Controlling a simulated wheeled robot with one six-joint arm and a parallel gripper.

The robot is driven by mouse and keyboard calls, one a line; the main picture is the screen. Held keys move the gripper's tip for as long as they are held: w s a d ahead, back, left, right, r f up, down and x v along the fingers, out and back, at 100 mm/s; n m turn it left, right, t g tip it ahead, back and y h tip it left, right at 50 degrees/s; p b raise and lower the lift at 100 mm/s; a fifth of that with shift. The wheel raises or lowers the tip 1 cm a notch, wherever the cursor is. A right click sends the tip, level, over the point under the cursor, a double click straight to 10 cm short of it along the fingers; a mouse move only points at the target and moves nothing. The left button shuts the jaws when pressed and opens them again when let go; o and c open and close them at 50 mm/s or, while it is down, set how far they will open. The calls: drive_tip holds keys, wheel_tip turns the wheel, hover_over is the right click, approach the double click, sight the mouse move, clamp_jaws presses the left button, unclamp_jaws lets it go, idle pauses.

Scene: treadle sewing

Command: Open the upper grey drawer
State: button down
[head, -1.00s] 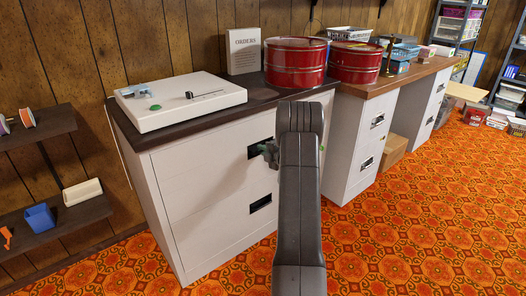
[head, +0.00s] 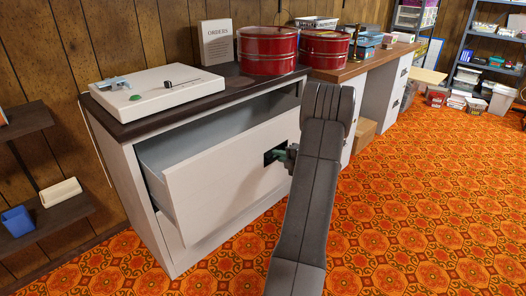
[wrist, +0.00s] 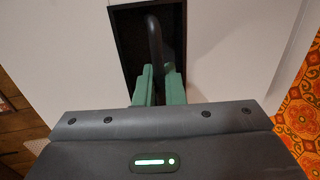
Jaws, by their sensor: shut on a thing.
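The upper grey drawer (head: 215,172) is in the wide cabinet on the left of the head view. It stands well out from the cabinet, and its inside (head: 205,125) shows as an empty-looking grey space. My gripper (head: 286,158) is at the dark recessed handle on the drawer's front. In the wrist view the green fingers (wrist: 160,88) are shut on the black handle bar (wrist: 154,45) inside the dark recess (wrist: 127,40). My arm hides the right end of the drawer front.
A white box with a green button (head: 155,92), an ORDERS sign (head: 216,45) and red tins (head: 267,50) stand on the cabinet's dark top. A shelf with a blue bin (head: 17,221) is at the left. The patterned orange floor (head: 420,200) is clear at the right.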

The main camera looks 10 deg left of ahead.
drive_tip(key=f+v, duration=0.2)
drive_tip(key=v, duration=0.8)
drive_tip(key=shift+s+d+b, duration=0.3)
drive_tip(key=shift+d+b, duration=0.05)
drive_tip(key=shift+d, duration=0.05)
drive_tip(key=c, duration=1.9)
unclamp_jaws()
drive_tip(key=p+v, duration=0.3)
drive_tip(key=v, duration=1)
drive_tip(key=shift+s+d+p, duration=0.2)
drive_tip(key=shift+d+p, duration=0.1)
drive_tip(key=shift+w+a+f, duration=0.1)
